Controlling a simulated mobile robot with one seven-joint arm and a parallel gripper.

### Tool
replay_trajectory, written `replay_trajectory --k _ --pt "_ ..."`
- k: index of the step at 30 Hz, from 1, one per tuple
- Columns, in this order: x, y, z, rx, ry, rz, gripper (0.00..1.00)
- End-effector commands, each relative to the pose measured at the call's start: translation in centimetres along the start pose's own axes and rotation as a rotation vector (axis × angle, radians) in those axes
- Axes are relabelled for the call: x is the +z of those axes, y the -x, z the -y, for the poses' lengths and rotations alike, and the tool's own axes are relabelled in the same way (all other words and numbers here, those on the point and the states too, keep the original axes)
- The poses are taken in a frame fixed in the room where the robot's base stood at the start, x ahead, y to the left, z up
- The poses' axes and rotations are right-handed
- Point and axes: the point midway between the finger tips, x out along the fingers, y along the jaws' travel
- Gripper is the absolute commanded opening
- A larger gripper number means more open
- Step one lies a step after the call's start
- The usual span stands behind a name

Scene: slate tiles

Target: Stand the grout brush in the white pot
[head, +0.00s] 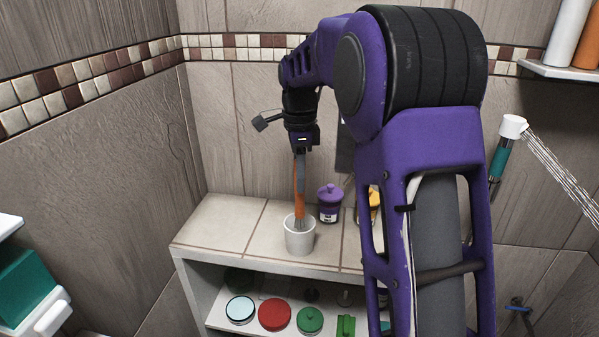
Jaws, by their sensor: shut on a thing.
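The white pot (300,240) stands upright on the tiled top of a low shelf unit. The grout brush (299,190) has an orange handle and is close to upright. Its lower end is inside the pot's mouth, with greyish bristles partly showing at the rim. Whether it touches the pot's bottom is hidden by the pot wall. My gripper (300,155) is above the pot, pointing down, and is shut on the upper part of the brush handle.
A purple lidded jar (330,203) stands just right of the pot, with a yellow jar (374,205) partly behind my arm. The tiled top (225,222) left of the pot is clear. Several lidded containers sit on the lower shelf (220,318). A shower head (512,127) hangs at right.

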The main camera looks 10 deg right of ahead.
Motion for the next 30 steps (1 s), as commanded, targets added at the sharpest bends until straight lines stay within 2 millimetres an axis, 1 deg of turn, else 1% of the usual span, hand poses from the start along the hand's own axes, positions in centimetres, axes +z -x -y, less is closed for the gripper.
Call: replay_trajectory --k 1,3,12,18,27,28,30 --pt "0.0 -0.7 0.0 0.001 0.0 0.0 0.0" --pt "0.0 -1.2 0.0 0.002 0.001 0.0 0.0" --pt "0.0 -3.0 0.0 0.0 0.0 0.0 0.0" --pt "0.0 -3.5 0.0 0.001 -0.001 0.0 0.0" --pt "0.0 -3.5 0.0 0.001 -0.001 0.0 0.0" --pt "0.0 -3.5 0.0 0.001 -0.001 0.0 0.34" --pt "0.0 -3.5 0.0 0.001 -0.001 0.0 0.47"
